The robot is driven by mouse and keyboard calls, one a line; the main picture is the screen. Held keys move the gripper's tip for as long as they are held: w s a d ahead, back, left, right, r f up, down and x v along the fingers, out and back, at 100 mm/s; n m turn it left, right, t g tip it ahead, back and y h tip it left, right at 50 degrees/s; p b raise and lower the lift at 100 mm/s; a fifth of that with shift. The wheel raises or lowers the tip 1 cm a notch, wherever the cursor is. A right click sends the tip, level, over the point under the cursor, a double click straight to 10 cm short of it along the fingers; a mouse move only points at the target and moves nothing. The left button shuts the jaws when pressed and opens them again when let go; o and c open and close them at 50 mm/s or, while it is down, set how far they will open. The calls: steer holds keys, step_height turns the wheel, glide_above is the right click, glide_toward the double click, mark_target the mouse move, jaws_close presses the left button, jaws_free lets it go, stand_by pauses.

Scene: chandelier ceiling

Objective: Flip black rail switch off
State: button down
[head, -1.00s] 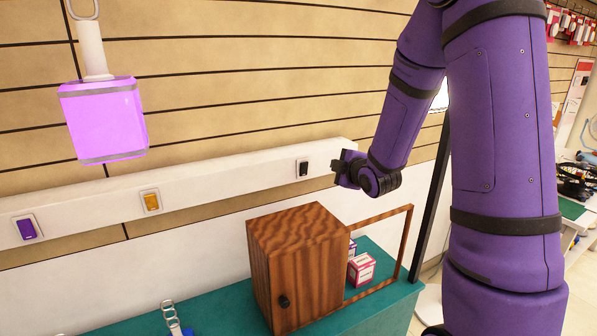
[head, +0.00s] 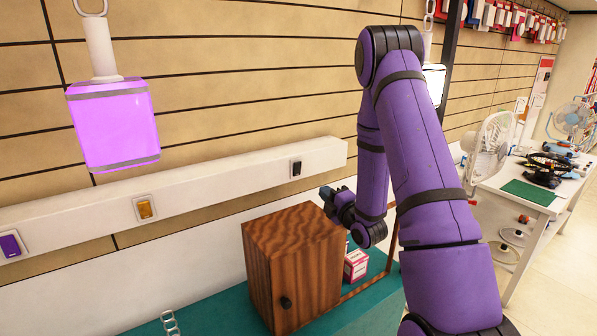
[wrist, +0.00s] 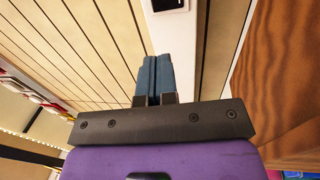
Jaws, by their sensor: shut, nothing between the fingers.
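The black rail switch (head: 296,168) sits in a white plate near the right end of the white wall rail (head: 230,177). The wrist view shows only part of a dark switch (wrist: 168,4) in a white plate at the top edge. My gripper (head: 326,193) is below and right of the black switch, apart from it, above the wooden cabinet's back right. In the wrist view its blue fingers (wrist: 154,62) are pressed together and empty, pointing toward the rail. Which way the switch rocker is tilted is too small to tell.
A wooden cabinet (head: 290,262) stands on the teal counter (head: 215,312) close below my gripper. A purple lamp (head: 115,125) glows at left; a white lamp (head: 433,75) glows behind my arm.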

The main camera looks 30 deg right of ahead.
mark_target(296, 166)
steer(key=w, duration=0.4)
steer(key=w+r, duration=0.1)
steer(key=w, duration=0.4)
steer(key=w+r, duration=0.1)
steer(key=w, duration=0.3)
steer(key=shift+w+a+r, duration=0.15)
steer(key=shift+w+a, duration=0.1)
steer(key=shift+w, duration=0.15)
steer(key=shift+w+r+g, duration=0.2)
steer(key=shift+w+g, duration=0.05)
steer(key=shift+g, duration=0.05)
steer(key=shift+f, duration=0.1)
steer(key=shift+s, duration=0.1)
